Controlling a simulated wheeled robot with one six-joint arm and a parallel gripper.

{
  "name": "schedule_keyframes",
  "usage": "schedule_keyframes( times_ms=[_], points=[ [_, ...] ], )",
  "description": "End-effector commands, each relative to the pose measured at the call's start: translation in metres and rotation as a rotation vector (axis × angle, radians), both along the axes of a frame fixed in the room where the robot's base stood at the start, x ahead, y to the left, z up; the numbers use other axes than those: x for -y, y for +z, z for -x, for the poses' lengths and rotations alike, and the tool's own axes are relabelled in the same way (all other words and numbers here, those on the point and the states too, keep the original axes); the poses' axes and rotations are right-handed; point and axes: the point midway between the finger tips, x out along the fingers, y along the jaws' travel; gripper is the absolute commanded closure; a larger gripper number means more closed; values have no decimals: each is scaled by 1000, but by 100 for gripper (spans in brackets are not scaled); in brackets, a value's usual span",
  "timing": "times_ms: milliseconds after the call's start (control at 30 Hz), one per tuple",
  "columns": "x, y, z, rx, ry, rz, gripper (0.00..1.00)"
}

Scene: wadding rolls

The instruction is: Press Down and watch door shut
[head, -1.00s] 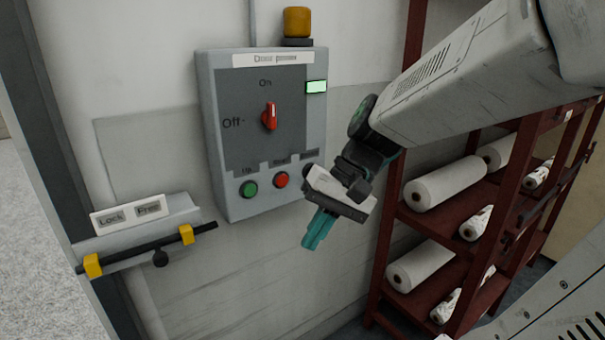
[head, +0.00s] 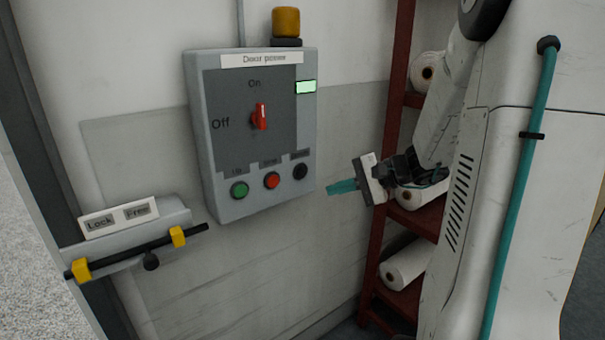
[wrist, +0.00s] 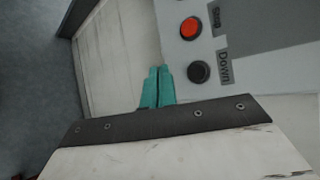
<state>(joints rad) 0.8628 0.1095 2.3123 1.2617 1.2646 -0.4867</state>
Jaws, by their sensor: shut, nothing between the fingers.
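The grey door power box (head: 208,150) hangs on the wall in the head view. Its red switch (head: 260,116) points up at On, and a pale green indicator (head: 306,87) is lit. Along its bottom are a green Up button (head: 239,190), a red Stop button (head: 271,180) and a black button (head: 300,171), labelled Down in the wrist view (wrist: 199,72). My gripper (head: 330,188) is shut and empty, its teal fingers pointing left, a little right of and below the Down button. In the wrist view its fingertips (wrist: 157,70) are beside that button, apart from it.
A Lock/Free panel (head: 118,216) with a black bolt bar (head: 205,229) is at lower left, beside the dark door frame (head: 35,150). An amber lamp (head: 286,22) tops the box. A red rack (head: 376,225) with white rolls stands behind my arm.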

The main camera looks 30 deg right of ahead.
Motion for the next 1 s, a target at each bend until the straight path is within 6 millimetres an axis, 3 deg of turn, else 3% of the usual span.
schedule_keyframes(
  times_ms=[600, 1000],
  points=[
    [-3, 0, -74, -1, 2, 0, 100],
    [-4, 0, -86, -1, 1, 0, 100]
  ],
)
